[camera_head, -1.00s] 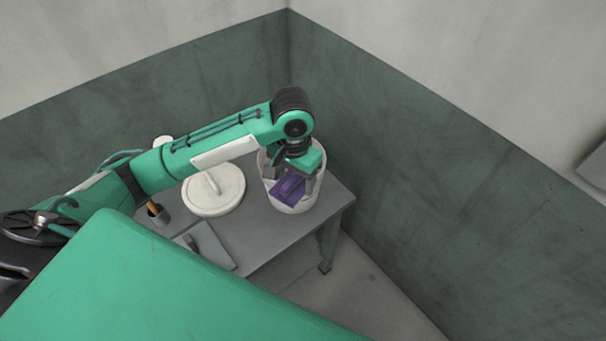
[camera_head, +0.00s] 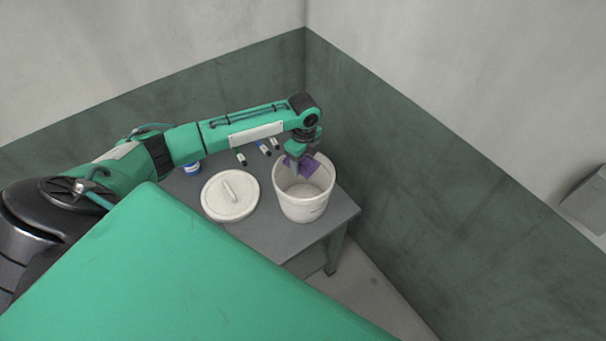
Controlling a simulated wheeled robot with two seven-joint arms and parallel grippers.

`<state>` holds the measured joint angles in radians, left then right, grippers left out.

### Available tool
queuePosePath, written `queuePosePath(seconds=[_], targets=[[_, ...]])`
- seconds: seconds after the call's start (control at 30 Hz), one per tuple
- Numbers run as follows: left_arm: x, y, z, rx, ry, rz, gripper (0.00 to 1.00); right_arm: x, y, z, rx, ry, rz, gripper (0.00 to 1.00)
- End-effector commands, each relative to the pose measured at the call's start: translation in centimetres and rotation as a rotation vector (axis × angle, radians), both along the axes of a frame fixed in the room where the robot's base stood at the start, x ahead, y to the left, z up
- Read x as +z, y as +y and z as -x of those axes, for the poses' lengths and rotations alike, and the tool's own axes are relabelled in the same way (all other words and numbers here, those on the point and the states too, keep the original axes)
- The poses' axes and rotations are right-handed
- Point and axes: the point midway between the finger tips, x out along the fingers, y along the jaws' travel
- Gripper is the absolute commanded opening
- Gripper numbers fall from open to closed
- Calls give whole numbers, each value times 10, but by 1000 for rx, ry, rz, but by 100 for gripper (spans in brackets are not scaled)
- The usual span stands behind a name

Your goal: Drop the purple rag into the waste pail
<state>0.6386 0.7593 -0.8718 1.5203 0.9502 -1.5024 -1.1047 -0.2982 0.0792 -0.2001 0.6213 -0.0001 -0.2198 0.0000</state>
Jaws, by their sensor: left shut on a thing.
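The purple rag (camera_head: 309,166) is in my left gripper (camera_head: 298,166), at the back part of the opening of the white waste pail (camera_head: 303,209). My left gripper points down and is shut on the rag. The pail stands upright on the grey table with its mouth open, and its pale inside shows in front of the rag. I cannot tell exactly how deep the rag hangs relative to the rim. My right gripper is not in view.
A round white lid (camera_head: 230,196) with a bar handle lies on the grey table (camera_head: 273,238) left of the pail. Several small marker-like items, one of them a blue and white tube (camera_head: 263,149), lie behind. A blue and white jar (camera_head: 193,169) stands at the left. Green walls meet behind.

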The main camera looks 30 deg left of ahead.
Motion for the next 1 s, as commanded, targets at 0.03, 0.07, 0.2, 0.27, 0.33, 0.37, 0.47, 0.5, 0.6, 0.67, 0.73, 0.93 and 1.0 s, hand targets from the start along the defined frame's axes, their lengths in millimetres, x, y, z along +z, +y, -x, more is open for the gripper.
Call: queuePosePath(seconds=[0.03, 0.07, 0.2, 0.27, 0.33, 0.37, 0.47, 0.5, 0.6, 0.67, 0.73, 0.93, 1.0], targets=[[2, 6, -2, -40, 0, 0, 42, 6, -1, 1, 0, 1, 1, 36], [1, 9, -3, -64, 1, 0, 42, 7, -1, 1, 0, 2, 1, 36], [-3, 16, -6, -136, 0, 1, 42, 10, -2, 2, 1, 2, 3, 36], [-5, 18, -7, -150, 0, 1, 42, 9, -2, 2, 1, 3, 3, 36], [-8, 19, -7, -156, 0, 1, 42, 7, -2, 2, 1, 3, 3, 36], [-10, 19, -7, -157, 0, 1, 42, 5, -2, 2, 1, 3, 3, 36], [-18, 19, -7, -157, 0, 1, 42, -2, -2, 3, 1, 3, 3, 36], [-22, 19, -7, -157, 0, 1, 42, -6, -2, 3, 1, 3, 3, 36], [-34, 18, -7, -156, 0, 1, 42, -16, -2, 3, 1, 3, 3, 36], [-42, 18, -6, -156, 0, 1, 42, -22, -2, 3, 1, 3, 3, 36], [-50, 18, -6, -156, 0, 0, 42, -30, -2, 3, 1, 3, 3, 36], [-64, 18, -7, -156, 0, 0, 42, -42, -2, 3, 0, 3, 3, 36], [-65, 18, -7, -156, -1, 0, 42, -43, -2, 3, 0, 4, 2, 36]])
